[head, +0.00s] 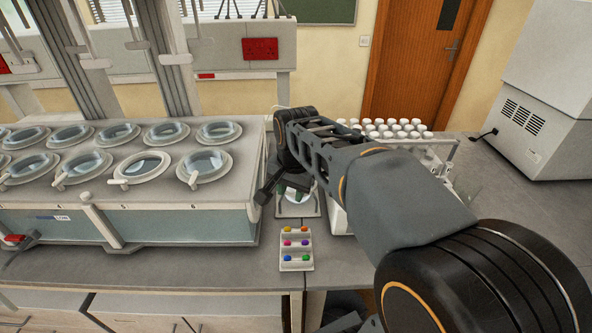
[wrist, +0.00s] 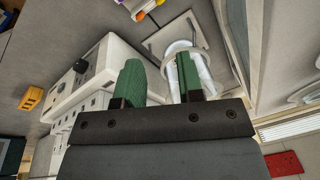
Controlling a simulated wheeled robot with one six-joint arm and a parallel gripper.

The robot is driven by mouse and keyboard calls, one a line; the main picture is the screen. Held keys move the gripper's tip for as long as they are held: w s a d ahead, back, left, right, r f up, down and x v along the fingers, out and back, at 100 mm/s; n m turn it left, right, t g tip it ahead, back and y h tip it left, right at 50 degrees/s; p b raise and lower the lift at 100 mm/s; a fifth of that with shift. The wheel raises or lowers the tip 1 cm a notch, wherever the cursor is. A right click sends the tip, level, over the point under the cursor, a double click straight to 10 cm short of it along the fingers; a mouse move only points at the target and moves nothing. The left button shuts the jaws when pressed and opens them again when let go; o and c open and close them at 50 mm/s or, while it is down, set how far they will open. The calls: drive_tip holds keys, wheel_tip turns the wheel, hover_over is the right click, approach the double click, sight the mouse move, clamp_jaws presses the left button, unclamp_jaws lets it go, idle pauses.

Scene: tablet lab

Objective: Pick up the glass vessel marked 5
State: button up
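My gripper (head: 290,191) reaches down over the bench, just right of the large bath unit. A clear, whitish round vessel (wrist: 204,72) is behind the right finger, on a pale square plate (wrist: 163,42). I cannot tell whether that finger is inside the vessel or only in front of it. In the head view the vessel (head: 294,198) is mostly hidden under my gripper. No number 5 is legible in either view.
The bath unit (head: 120,226) with several round lidded openings fills the left of the bench. A small tray of coloured tablets (head: 296,266) lies in front of my gripper. A white unit with several white-capped items (head: 395,128) stands behind my arm at right.

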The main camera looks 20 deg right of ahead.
drive_tip(key=w+d+r+m+g+p, duration=0.1)
drive_tip(key=w+d+r+m+p, duration=0.1)
drive_tip(key=w+d+r+m, duration=0.25)
drive_tip(key=w+d+r+m+g+p, duration=0.1)
drive_tip(key=w+d+r+m+p, duration=0.15)
drive_tip(key=w+m, duration=0.45)
drive_tip(key=shift+m, duration=0.85)
wheel_tip(320, 180, down, 8)
drive_tip(key=shift+s+a+r, duration=0.15)
drive_tip(key=shift+r, duration=0.05)
drive_tip(key=shift+f+p, duration=0.5)
drive_tip(key=shift+f, duration=2.3)
clamp_jaws()
drive_tip(key=shift+r, duration=0.1)
